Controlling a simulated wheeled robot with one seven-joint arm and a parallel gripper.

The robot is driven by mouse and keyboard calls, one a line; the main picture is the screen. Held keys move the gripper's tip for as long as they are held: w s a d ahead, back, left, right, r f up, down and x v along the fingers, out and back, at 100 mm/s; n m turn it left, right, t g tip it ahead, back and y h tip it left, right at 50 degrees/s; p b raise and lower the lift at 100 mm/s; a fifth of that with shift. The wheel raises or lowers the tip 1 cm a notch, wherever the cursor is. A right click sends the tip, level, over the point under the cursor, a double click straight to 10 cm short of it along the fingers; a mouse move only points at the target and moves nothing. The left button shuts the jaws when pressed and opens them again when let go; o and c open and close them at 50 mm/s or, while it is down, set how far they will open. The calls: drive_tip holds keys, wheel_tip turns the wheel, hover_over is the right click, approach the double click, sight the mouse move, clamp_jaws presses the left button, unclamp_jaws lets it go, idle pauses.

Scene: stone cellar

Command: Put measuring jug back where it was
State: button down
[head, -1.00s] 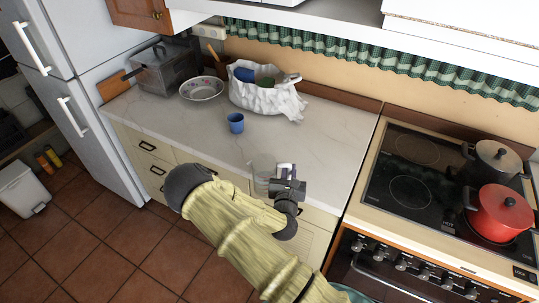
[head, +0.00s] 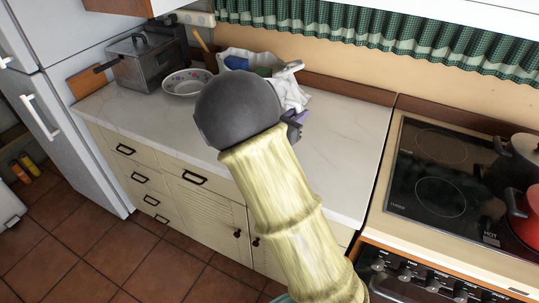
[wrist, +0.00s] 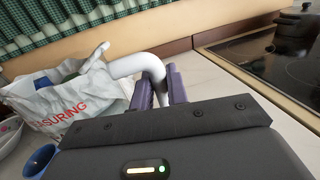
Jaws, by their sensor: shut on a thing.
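In the wrist view my gripper (wrist: 160,88) has its purple fingers closed on a pale curved handle (wrist: 136,64), which I take to be that of the measuring jug. Red letters reading "SURING" show left of the fingers, over the white bag; the jug's clear body is hard to tell from the bag behind it. In the head view my own wrist hides most of the gripper and the jug; only a bit of purple finger (head: 296,124) shows at its right. Whether the jug touches the counter cannot be seen.
A crumpled white bag (head: 226,57) with things in it stands at the counter's back, right of a patterned bowl (head: 187,82). A blue cup (wrist: 38,160) is at the wrist view's lower left. The counter (head: 345,160) is clear on the right, beside the hob (head: 440,170).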

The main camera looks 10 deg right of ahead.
drive_tip(key=shift+w+a, duration=0.1)
wheel_tip(320, 180, down, 6)
drive_tip(key=shift+s+a, duration=0.15)
drive_tip(key=shift+s, duration=0.25)
drive_tip(key=shift+f, duration=1.9)
drive_tip(key=shift+f, duration=0.1)
drive_tip(key=c, duration=1.4)
unclamp_jaws()
